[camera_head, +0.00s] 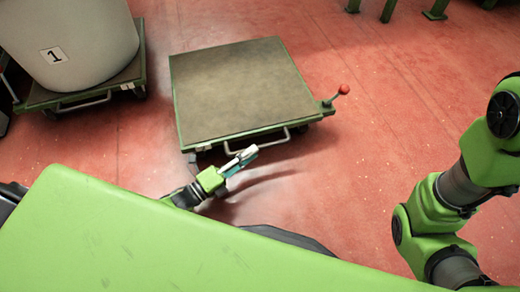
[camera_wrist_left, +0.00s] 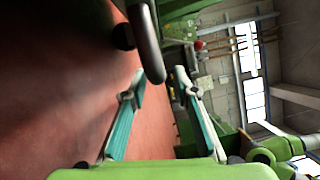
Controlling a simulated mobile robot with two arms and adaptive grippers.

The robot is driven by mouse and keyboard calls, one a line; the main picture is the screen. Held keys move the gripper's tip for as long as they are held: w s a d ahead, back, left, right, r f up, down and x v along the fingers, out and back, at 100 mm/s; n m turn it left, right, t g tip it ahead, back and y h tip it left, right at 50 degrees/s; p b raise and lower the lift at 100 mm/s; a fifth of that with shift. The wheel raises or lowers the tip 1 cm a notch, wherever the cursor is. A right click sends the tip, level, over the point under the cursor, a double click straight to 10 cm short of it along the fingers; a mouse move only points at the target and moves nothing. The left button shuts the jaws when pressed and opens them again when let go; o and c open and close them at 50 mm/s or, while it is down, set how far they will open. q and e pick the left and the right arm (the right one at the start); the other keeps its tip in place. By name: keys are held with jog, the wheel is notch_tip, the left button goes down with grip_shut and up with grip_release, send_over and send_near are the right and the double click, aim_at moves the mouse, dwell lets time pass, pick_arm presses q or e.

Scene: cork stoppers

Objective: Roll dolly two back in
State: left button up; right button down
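An empty dolly (camera_head: 240,88) with a brown deck and green frame stands on the red floor; no number shows on it. Its front has a pale bar handle (camera_head: 268,141), and a red-knobbed lever (camera_head: 342,90) sticks out at its right corner. My left gripper (camera_head: 248,156) is low, just in front of the handle. In the left wrist view the gripper (camera_wrist_left: 160,82) is open, with teal pads apart. The curved handle bar (camera_wrist_left: 147,45) reaches down toward the gap between the fingertips; I cannot tell if it touches. My right gripper is out of view.
Another dolly (camera_head: 130,76) at the left carries a large grey bin (camera_head: 72,35) labelled 1. Green legs (camera_head: 388,10) of a structure stand at the top right. Floor right of the empty dolly is clear.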

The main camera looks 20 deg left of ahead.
aim_at(260, 147)
pick_arm(q)
jog(key=shift+b+x, duration=0.65)
jog(key=shift+x, duration=1.6)
jog(key=shift+c, duration=0.4)
grip_shut()
